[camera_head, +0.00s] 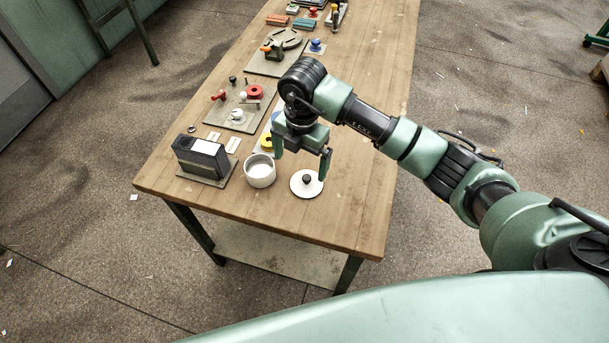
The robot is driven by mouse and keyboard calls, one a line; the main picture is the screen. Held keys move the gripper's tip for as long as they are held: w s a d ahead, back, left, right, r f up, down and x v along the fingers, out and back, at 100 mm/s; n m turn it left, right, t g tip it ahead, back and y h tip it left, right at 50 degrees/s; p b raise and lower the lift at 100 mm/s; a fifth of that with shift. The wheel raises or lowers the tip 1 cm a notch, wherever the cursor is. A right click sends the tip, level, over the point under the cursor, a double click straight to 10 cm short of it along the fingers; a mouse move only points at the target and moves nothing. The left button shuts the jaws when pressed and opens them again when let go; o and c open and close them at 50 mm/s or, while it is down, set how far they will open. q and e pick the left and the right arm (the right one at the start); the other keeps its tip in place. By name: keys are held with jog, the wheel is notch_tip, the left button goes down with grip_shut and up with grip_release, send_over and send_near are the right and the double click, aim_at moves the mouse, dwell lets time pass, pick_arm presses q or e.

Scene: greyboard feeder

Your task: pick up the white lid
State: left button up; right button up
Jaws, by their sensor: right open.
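The white lid (301,190) is a flat round disc with a black knob (307,179) at its middle. It lies on the wooden table near the front right edge. A white round pot (260,171), open at the top, stands just left of the lid. My right gripper (301,164) points down above the table, over the area between the pot and the lid. My left gripper is not in view.
A black box device (201,156) on a grey plate stands left of the pot. Behind are a board with red and white knobs (240,107), a yellow part (266,141) and several fixtures farther back. The wooden table (345,215) is clear at its right front.

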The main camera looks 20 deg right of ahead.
aim_at(306, 177)
jog(key=shift+d+f, duration=0.2)
jog(key=shift+d, duration=0.25)
jog(key=f+p, duration=0.1)
jog(key=f, duration=0.3)
jog(key=f+p, duration=0.1)
jog(key=f, duration=0.1)
jog(key=shift+s+d+f+p, duration=0.15)
jog(key=shift+s+d+p, duration=0.1)
jog(key=shift+p, duration=0.1)
jog(key=shift+f, duration=0.4)
jog(key=shift+c, duration=0.3)
jog(key=c, duration=1.2)
jog(key=shift+c, duration=0.3)
jog(key=shift+r, duration=0.1)
